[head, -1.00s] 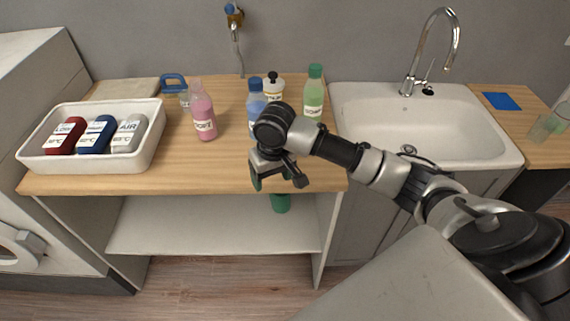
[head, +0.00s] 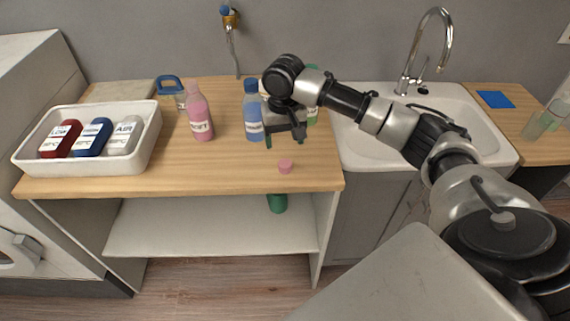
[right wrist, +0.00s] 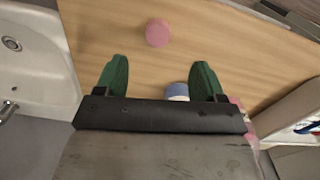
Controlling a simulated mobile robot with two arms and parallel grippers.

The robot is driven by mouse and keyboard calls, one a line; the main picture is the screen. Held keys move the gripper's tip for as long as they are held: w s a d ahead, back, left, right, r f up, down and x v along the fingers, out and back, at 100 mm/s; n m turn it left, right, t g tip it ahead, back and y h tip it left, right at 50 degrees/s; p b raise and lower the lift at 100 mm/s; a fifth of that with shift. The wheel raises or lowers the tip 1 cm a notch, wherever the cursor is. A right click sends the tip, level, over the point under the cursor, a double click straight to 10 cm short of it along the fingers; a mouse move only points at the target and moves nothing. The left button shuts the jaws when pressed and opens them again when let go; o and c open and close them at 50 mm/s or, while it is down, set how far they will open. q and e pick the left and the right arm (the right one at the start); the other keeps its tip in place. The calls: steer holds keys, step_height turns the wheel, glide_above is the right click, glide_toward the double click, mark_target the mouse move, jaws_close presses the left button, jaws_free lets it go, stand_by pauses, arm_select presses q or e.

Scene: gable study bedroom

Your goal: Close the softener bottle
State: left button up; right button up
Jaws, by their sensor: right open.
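The pink softener bottle (head: 199,112) stands upright on the wooden counter, its label partly readable. Its neck looks narrow and bare. A small pink cap (head: 286,166) lies on the counter near the front edge, to the right of the bottle; it also shows in the right wrist view (right wrist: 157,32). My right gripper (head: 286,138) is open and empty above the counter, a little behind the cap in the head view. Its green-padded fingers (right wrist: 160,78) show apart in the wrist view, with the cap beyond their tips. My left gripper is not in view.
A blue-capped bottle (head: 254,112) stands just left of my right gripper, and a green-capped bottle (head: 313,110) is partly hidden behind my arm. A white tray (head: 150,150) with several bottles sits at left. The sink (head: 440,135) is at right. The front middle counter is clear.

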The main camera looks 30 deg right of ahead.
mark_target(285, 164)
steer(key=shift+f, duration=1.9)
steer(key=f+p, duration=0.1)
steer(key=f, duration=0.3)
steer(key=shift+d, duration=0.2)
steer(key=shift+f, duration=0.6)
steer(key=shift+c, duration=0.3)
steer(key=c, duration=0.9)
steer(key=shift+r, duration=0.1)
